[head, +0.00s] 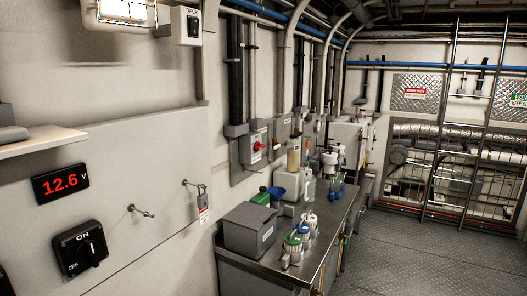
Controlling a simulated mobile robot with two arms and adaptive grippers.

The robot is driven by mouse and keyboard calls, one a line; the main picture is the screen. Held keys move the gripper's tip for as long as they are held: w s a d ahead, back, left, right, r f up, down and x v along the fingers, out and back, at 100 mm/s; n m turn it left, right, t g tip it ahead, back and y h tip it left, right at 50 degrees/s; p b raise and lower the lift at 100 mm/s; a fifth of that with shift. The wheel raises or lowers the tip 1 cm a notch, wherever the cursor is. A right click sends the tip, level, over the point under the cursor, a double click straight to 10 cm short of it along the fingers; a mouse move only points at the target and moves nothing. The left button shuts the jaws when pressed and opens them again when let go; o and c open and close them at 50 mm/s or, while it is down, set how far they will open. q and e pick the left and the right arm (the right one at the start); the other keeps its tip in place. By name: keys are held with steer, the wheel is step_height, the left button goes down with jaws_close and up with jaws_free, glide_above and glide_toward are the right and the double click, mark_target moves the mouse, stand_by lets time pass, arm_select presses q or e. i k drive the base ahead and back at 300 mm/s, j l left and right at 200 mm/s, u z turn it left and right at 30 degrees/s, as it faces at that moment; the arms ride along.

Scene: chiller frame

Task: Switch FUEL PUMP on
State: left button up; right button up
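No label reading FUEL PUMP is legible in the head view. A black rotary switch (80,249) is on the white wall panel at the lower left, with ON at its top and OFF at its lower left. Its knob looks roughly upright, but I cannot tell its exact setting. A small switch box marked DECK (187,26) is high on the wall at the top left. A grey box with a red knob (253,147) is on the wall farther back. Neither of my grippers is in view.
A red voltage display (60,183) reads 12.6 V below a white shelf (40,143). A padlock with a tag (202,196) hangs from a wall hook. A metal bench (327,240) holds a grey box (249,229) and several bottles. The floor (430,262) at right is clear, before a ladder (455,130).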

mark_target(258, 147)
steer(key=i+l, duration=0.2)
steer(key=l, duration=0.15)
steer(key=i+l, duration=0.15)
steer(key=l, duration=0.15)
steer(key=i+l+u, duration=0.1)
steer(key=l, duration=0.25)
steer(key=i+l, duration=0.4)
steer(key=l, duration=0.3)
steer(key=i+l+u, duration=0.1)
steer(key=l, duration=0.25)
steer(key=i, duration=0.05)
